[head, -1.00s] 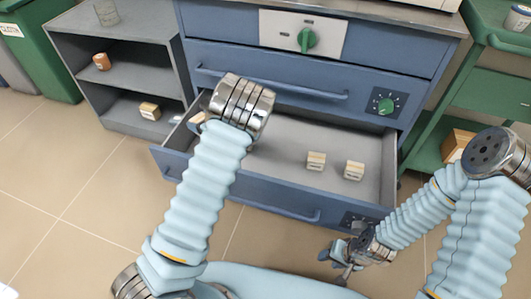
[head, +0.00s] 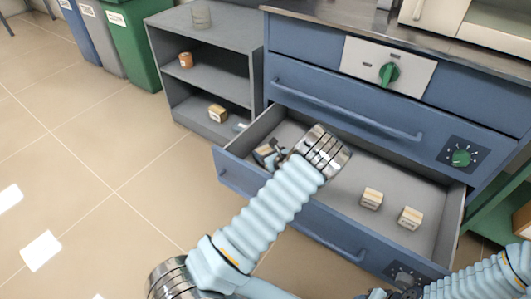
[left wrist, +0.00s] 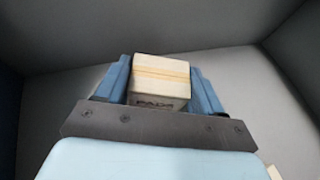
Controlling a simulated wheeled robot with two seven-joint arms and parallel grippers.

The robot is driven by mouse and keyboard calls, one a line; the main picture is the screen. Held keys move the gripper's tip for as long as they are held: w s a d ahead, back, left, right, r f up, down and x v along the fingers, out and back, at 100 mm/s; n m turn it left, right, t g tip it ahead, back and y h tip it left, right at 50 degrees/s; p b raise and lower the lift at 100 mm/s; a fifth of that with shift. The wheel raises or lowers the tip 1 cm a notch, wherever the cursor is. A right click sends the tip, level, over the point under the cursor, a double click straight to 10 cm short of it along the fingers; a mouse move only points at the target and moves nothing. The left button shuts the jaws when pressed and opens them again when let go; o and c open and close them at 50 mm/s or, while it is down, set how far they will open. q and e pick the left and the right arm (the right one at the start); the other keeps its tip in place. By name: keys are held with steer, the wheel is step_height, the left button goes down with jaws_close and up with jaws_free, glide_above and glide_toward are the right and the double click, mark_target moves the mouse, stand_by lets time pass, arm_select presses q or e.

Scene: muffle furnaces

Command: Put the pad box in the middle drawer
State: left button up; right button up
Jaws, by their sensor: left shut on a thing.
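The pad box (left wrist: 160,80), pale with an orange stripe and dark lettering on its front, sits between the two blue fingers of my left gripper (left wrist: 163,88) in the left wrist view. In the head view, my left gripper (head: 270,156) is shut on it inside the left end of the open blue drawer (head: 300,215). The box (head: 263,152) shows partly there; whether it touches the drawer floor I cannot tell. My right gripper (head: 378,294) is only partly in view at the bottom edge, outside the drawer.
Two small pale boxes, one (head: 371,198) and another (head: 410,217), stand in the drawer's right half. A closed drawer with a handle (head: 345,110) is above. A grey shelf (head: 215,65) with a brown jar (head: 186,60) and a small box (head: 217,113) stands left.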

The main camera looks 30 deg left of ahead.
arm_select(q)
steer(key=shift+f, duration=0.15)
steer(key=o, duration=1)
steer(key=shift+o, duration=0.2)
steer(key=shift+r, duration=0.3)
steer(key=v, duration=0.7)
steer(key=shift+s+d, duration=0.15)
steer(key=shift+d, duration=0.05)
